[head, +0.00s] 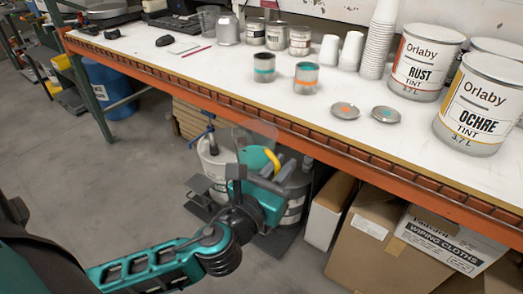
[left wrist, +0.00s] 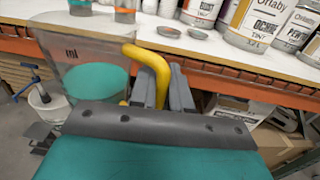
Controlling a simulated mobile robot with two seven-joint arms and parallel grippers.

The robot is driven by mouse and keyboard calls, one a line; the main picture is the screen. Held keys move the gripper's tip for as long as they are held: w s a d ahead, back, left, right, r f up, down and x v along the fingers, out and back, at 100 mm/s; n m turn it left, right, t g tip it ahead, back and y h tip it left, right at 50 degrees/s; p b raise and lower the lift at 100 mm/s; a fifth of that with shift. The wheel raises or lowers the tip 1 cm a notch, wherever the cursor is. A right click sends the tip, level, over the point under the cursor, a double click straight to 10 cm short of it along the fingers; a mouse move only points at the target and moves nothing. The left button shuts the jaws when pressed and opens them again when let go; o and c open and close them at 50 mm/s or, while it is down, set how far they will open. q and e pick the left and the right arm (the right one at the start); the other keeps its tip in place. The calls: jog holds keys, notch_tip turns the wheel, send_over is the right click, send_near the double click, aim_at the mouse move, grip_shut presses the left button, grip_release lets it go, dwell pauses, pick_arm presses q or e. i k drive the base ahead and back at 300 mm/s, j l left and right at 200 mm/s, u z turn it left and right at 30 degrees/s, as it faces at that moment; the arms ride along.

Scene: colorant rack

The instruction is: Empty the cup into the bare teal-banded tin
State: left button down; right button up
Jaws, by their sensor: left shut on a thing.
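My left gripper (head: 272,172) is shut on the yellow handle of a clear cup (head: 256,133), in front of the bench edge. In the left wrist view the cup (left wrist: 65,50) looks nearly upright, with teal liquid (left wrist: 97,82) in it. The yellow handle (left wrist: 160,75) runs between the grey fingers. The bare teal-banded tin (head: 264,68) stands upright on the bench, beyond and above the cup. Its inside looks dark and no lid is on it. The tin's lower part shows at the top of the left wrist view (left wrist: 80,8). My right gripper is out of view.
An orange-banded tin (head: 306,79) stands right of the teal-banded one. Two lids (head: 345,110) lie in front, with orange and teal dots. Large Rust (head: 425,65) and Ochre (head: 478,105) tins stand at right. The orange bench edge (head: 220,103) lies between cup and tins.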

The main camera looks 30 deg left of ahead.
aim_at(264, 62)
jog(key=i+j, duration=0.1)
jog(key=j, duration=0.4)
jog(key=i+j, duration=0.1)
jog(key=j, duration=0.45)
jog(key=i+j, duration=0.1)
jog(key=j, duration=0.4)
jog(key=i+j+z, duration=0.1)
jog(key=j, duration=0.45)
